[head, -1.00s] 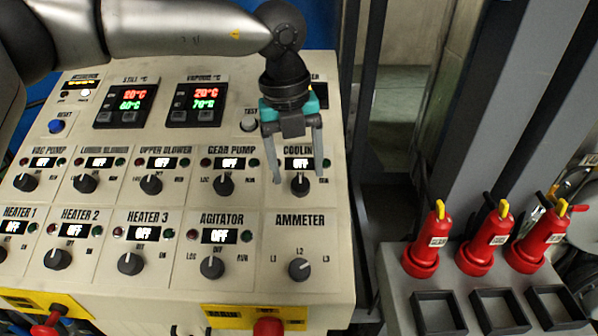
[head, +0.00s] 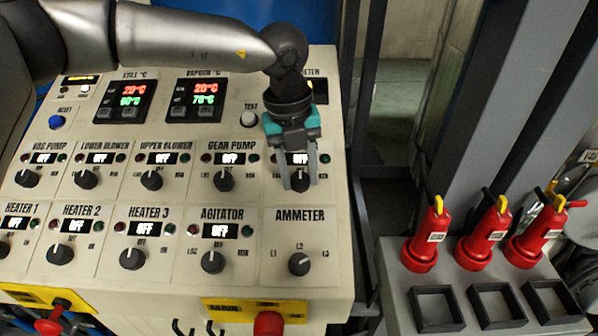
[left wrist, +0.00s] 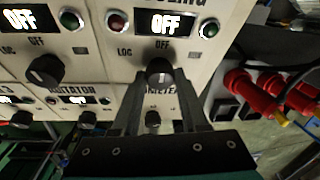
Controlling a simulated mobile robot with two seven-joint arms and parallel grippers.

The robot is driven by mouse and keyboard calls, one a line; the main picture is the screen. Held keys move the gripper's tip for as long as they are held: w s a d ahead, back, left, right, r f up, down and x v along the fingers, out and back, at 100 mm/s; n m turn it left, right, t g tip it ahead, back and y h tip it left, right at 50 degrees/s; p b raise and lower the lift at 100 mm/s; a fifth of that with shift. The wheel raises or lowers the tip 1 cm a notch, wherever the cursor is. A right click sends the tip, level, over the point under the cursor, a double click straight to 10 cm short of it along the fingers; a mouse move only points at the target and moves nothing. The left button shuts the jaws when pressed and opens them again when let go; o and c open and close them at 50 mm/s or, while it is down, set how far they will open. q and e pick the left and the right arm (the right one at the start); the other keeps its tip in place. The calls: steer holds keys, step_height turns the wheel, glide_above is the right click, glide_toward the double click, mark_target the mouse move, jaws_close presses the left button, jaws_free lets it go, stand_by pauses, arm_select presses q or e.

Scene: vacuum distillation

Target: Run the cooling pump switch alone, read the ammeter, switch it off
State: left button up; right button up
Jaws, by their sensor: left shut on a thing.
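The cooling pump switch is a black rotary knob (head: 299,181) on the cream panel (head: 190,275), below a display (head: 297,158) partly hidden by my gripper in the head view. In the left wrist view that display (left wrist: 165,23) reads OFF, and the knob (left wrist: 159,71) sits between the fingertips. My left gripper (head: 300,186) is shut on this knob. The ammeter selector knob (head: 299,264) is below it, by the L1, L2 and L3 marks. The ammeter display (head: 319,91) at top right is mostly hidden behind my arm. My right gripper is not in view.
Other switch knobs, such as the gear pump (head: 224,180) and agitator (head: 212,262), stand close by; their displays read OFF. Red plugs (head: 428,240) stand on a grey stand (head: 395,290) to the right. A dark gap lies between panel and stand.

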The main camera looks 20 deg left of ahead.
arm_select(q)
jaws_close()
steer(key=shift+m, duration=0.3)
steer(key=shift+d+f+m+y+b, duration=0.1)
steer(key=shift+m+y+b, duration=0.2)
steer(key=shift+m+b, duration=0.45)
steer(key=m+y+b, duration=0.1)
steer(key=m, duration=0.2)
steer(key=shift+d+m+g+b, duration=0.1)
steer(key=shift+m+g+b, duration=0.2)
steer(key=shift+g, duration=0.1)
steer(key=m+y+b, duration=0.2)
steer(key=m, duration=0.3)
steer(key=shift+d+b, duration=0.15)
steer(key=shift+b, duration=0.15)
steer(key=shift+m+t+y, duration=0.3)
steer(key=shift+m, duration=0.05)
steer(key=o, duration=0.8)
jaws_free()
